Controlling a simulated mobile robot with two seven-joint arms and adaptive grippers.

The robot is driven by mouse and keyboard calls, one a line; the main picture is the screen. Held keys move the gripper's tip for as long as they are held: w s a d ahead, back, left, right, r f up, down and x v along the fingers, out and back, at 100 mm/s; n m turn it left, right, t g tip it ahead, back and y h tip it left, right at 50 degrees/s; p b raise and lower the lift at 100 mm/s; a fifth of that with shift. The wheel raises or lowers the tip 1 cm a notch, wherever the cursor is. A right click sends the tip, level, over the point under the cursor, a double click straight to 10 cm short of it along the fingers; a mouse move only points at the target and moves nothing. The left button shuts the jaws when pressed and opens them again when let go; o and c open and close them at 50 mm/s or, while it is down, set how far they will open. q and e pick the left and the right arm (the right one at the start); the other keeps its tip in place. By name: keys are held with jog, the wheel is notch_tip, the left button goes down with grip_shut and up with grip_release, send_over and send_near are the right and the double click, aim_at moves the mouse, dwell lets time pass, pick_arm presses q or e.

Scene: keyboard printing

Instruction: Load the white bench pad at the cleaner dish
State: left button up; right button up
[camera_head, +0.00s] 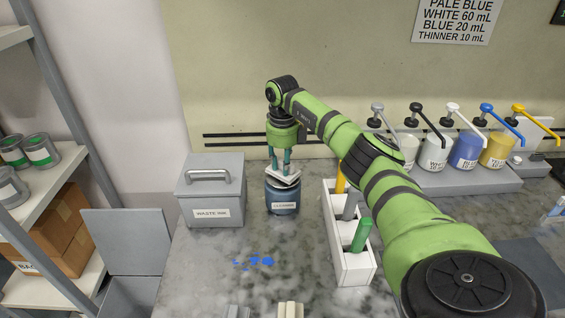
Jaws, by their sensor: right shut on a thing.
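The cleaner dish (283,200) is a dark blue-grey round container with a label, standing on the bench right of the waste box. My right gripper (282,171) points down over it, shut on the white pad (289,181). The pad is tilted at the dish's top opening. I cannot tell how deep the pad sits or whether it touches the inside of the dish. My left gripper does not show.
A grey waste ink box (211,190) stands left of the dish. A white holder (352,268) with coloured-handled tools stands to the right. Blue ink spots (262,262) lie on the bench in front. Pump bottles (466,150) line the back right.

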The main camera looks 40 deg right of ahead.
aim_at(282, 162)
jog(key=shift+f+b, duration=0.5)
jog(key=shift+f, duration=0.5)
dwell(0.6)
dwell(0.5)
notch_tip(282, 162, up, 7)
jog(key=p, duration=0.6)
jog(key=shift+r, duration=0.1)
dwell(0.4)
dwell(0.4)
